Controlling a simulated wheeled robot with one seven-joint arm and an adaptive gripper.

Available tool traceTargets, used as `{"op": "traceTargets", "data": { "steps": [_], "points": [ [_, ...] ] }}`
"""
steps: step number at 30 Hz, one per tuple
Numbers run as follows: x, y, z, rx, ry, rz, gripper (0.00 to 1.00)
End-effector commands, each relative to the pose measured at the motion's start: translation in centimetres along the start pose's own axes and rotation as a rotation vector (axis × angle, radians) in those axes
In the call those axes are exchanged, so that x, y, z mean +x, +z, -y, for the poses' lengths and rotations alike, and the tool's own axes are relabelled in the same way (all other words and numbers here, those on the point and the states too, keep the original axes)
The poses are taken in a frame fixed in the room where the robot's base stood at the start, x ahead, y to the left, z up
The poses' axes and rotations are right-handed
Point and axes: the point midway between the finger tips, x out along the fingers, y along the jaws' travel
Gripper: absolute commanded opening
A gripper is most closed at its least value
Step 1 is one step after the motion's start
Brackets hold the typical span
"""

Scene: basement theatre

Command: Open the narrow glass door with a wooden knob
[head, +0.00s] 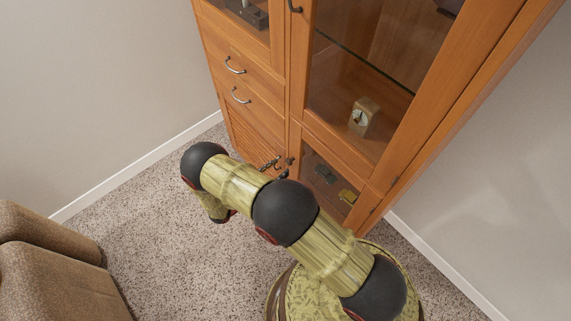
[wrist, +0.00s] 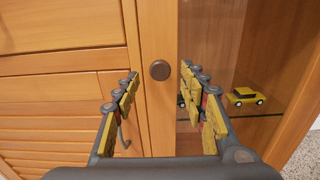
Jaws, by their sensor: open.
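The narrow glass door (wrist: 225,60) fills the right of the wrist view, and its pane also shows low on the cabinet in the head view (head: 322,180). It looks shut. Its round dark brown wooden knob (wrist: 160,70) sits on the light wood door frame, near the top middle of the wrist view. My gripper (wrist: 159,84) is open and empty. Its yellow-padded fingers show on either side of the knob in the picture, and I see no contact with it. In the head view my arm hides most of the gripper.
Behind the glass a yellow toy car (wrist: 244,96) stands on a glass shelf. The tall wooden cabinet (head: 287,75) has drawers (head: 222,62) at left and a larger glass door (head: 375,70) above. A brown armchair (head: 50,265) stands at lower left. Speckled carpet (head: 165,190) lies clear between.

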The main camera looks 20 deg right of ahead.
Motion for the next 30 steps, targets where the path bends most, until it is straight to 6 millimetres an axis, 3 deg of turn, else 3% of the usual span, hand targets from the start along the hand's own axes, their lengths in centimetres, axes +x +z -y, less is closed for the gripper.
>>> {"op": "traceTargets", "data": {
  "steps": [3,10,20,30],
  "points": [
    [2.0,-0.1,0.1,-0.001,-0.003,0.000,0.42],
    [4.1,-0.1,0.0,0.001,-0.001,-0.001,0.42],
    [4.4,0.0,0.0,0.001,0.000,-0.001,0.42],
    [4.4,0.0,0.0,0.001,0.000,-0.001,0.23]
  ]
}}
